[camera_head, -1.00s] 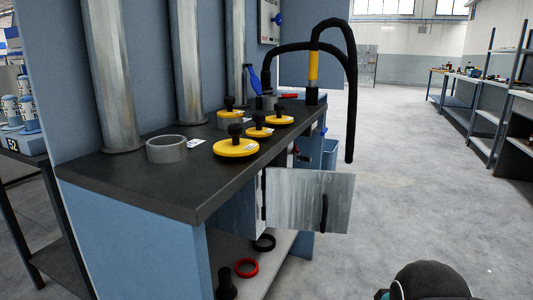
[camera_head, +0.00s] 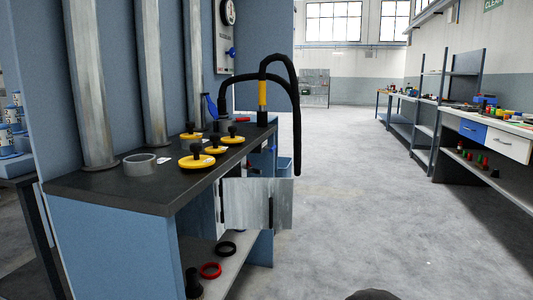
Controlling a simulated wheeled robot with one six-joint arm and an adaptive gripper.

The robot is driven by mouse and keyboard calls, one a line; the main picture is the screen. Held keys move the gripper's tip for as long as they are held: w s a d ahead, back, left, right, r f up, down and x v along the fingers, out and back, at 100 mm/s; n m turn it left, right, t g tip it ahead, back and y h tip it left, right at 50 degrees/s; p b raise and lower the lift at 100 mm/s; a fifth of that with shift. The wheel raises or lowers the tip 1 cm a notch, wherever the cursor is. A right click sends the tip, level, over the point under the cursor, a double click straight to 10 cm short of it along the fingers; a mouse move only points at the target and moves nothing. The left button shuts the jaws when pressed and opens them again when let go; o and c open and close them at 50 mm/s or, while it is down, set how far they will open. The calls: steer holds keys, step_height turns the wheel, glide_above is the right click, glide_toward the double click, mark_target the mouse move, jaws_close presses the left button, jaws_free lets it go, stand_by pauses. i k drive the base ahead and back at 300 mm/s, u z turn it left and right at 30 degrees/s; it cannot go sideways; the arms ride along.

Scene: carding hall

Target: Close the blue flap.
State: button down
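No blue part can be clearly told as the flap. A small upright blue piece (camera_head: 210,106) stands at the back of the dark bench top, beside a short grey pipe stub; it may be a lever or a flap, and its state is too small to tell. A blue panel (camera_head: 473,130) on the right-hand bench looks like a flush drawer front. My gripper's fingers are not in view; only a dark rounded part of my arm shows at the bottom edge.
A grey door (camera_head: 258,204) with a black handle stands open from the dark-topped bench (camera_head: 110,190). Yellow discs (camera_head: 197,161) with black knobs and a grey ring (camera_head: 140,165) lie on top. A black hose (camera_head: 297,130) arches beyond. The middle floor (camera_head: 350,210) is clear.

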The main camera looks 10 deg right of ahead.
mark_target(212, 108)
steer(key=u, duration=0.7)
steer(key=i, duration=0.65)
steer(key=z, duration=1.05)
steer(key=i, duration=0.5)
steer(key=k, duration=0.5)
steer(key=z, duration=1.7)
steer(key=i, duration=1.1)
steer(key=u, duration=1.25)
